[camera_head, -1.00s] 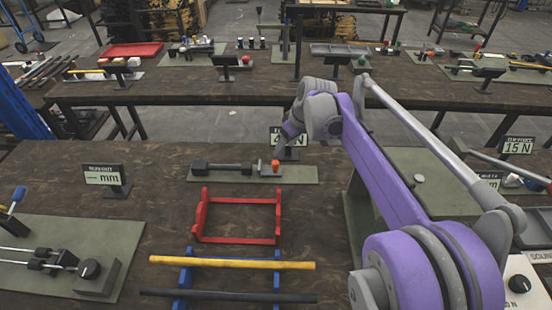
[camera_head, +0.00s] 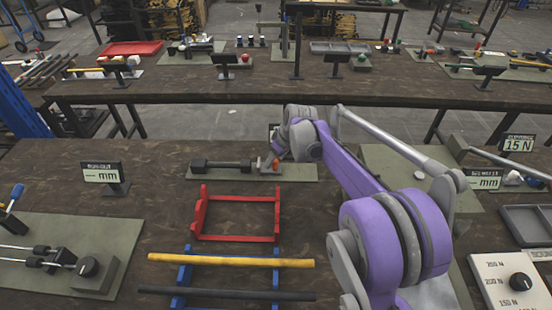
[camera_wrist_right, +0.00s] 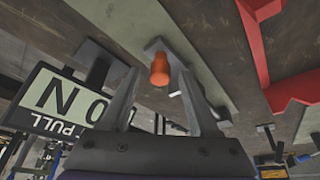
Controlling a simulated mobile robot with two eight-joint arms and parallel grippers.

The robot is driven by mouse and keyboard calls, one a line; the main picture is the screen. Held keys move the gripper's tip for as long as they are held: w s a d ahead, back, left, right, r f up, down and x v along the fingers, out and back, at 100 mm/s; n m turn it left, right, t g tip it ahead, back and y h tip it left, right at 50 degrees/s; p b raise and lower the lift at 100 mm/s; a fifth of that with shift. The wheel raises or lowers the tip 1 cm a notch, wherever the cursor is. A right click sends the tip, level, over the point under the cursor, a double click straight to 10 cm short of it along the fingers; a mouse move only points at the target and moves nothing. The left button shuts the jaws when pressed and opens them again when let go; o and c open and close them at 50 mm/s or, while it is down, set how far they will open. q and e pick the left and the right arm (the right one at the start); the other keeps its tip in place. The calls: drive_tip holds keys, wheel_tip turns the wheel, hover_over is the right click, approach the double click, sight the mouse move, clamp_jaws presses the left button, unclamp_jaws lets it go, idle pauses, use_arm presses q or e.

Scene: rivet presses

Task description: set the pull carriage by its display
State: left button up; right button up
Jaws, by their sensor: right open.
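The pull carriage's orange knob (camera_head: 275,163) stands at the right end of a dark bar fixture (camera_head: 222,166) on a narrow grey-green plate (camera_head: 308,172). My right gripper (camera_head: 279,147) is just above and beside the knob. In the right wrist view, the orange knob (camera_wrist_right: 160,69) shows between the two spread fingers, and I cannot tell if either touches it. The pull display (camera_wrist_right: 62,103) appears upside down there, with an N and a 0 readable and part hidden by a finger. In the head view my arm hides most of that display. My left gripper is not in view.
A red cradle (camera_head: 236,238) stands in front of the plate. Behind me-side blue supports (camera_head: 182,280) carry a yellow rod (camera_head: 230,260) and a dark rod. Other displays (camera_head: 101,173) and a knob panel (camera_head: 508,287) stand at the sides.

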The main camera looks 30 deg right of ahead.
clamp_jaws()
idle(1.3)
